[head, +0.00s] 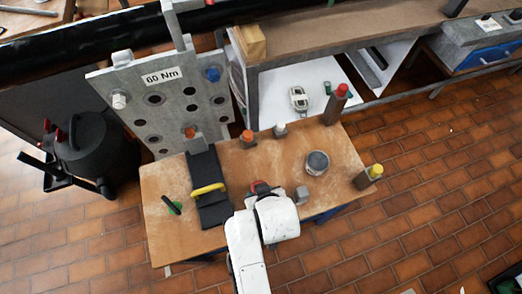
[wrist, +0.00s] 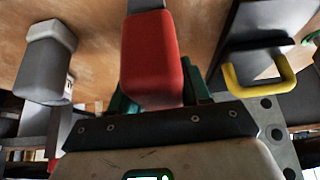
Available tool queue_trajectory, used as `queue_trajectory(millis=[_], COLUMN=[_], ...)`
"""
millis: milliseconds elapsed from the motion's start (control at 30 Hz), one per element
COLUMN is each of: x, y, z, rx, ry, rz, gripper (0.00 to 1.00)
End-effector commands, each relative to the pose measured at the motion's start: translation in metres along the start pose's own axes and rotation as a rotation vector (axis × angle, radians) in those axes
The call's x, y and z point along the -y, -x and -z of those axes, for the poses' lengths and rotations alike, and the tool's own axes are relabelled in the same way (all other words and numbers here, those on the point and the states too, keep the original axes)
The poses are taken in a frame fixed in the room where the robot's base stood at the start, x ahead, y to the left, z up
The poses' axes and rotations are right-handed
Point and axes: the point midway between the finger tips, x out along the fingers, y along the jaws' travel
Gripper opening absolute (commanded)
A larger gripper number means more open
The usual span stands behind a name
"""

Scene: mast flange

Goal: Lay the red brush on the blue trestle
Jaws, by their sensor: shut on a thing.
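My gripper (wrist: 155,98) has green fingers on either side of a red block-like thing with a grey end, which I take to be the red brush (wrist: 151,55). The fingers are shut on it.
A black board with a yellow handle (head: 208,188) lies left of my gripper. A grey bolt (head: 301,195) stands close on the right, and a round tin (head: 317,162) beyond it. A holed flange plate (head: 170,110) marked 60 Nm rises behind. The table's middle has some bare wood.

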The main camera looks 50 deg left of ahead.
Motion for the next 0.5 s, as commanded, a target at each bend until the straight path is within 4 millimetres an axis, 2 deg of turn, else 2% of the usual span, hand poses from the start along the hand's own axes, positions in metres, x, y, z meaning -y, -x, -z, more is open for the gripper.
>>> queue_trajectory(millis=[300,333,500], x=[-0.0001,-0.0002,-0.0002], y=[-0.0016,-0.0016,-0.0017], z=[-0.0007,-0.0007,-0.0008], rx=[-0.001,-0.001,-0.001], ry=[0.0,0.0,0.0], rz=[0.0,0.0,0.0], gripper=[0.03,0.48,0.64])
